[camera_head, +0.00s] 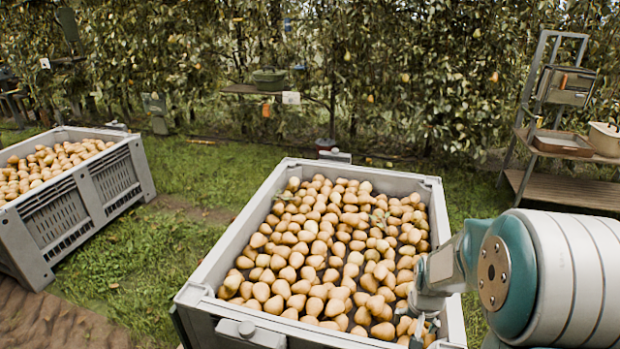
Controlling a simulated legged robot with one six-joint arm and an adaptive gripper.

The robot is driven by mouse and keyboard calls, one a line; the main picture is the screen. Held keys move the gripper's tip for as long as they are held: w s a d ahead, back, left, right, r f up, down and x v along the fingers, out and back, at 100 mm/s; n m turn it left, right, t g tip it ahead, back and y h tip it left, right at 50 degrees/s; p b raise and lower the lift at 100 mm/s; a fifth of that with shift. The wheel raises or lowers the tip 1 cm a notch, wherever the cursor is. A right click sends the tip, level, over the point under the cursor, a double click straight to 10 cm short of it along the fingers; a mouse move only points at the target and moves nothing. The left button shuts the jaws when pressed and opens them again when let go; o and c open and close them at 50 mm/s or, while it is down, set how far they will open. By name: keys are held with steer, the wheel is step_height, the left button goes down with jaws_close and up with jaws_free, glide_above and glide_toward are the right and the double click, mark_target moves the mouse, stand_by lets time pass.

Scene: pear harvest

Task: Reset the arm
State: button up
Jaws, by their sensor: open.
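My arm (550,275) comes in from the right edge of the head view, its white and teal link nearest the camera. My gripper (424,327) points down at the front right corner of the near grey crate (207,270), over the pears inside the right wall. Its fingers are small in the picture and partly lost against the pears; it is open, and I see no pear held in it. The near crate is filled with many yellow-brown pears (330,240) and a few leaves.
A second grey crate (95,195) of pears stands at the left on grass. A ladder-like shelf (565,185) with trays stands at the back right. Pear trees form a hedge behind, with a small table (250,90) before it. Grass lies free between the crates.

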steer(key=s+a+r+n+t, duration=0.1)
steer(key=s+a+r, duration=0.25)
steer(key=r, duration=0.45)
steer(key=s+a+r+n+t, duration=0.1)
steer(key=s+a+r, duration=0.1)
steer(key=s+r, duration=0.35)
steer(key=s+a+r+n+t, duration=0.2)
steer(key=s+a+r, duration=0.1)
steer(key=s+r, duration=0.5)
steer(key=shift+s+a+r, duration=0.15)
steer(key=shift+s+r, duration=0.05)
steer(key=shift+s, duration=1)
steer(key=shift+c, duration=0.3)
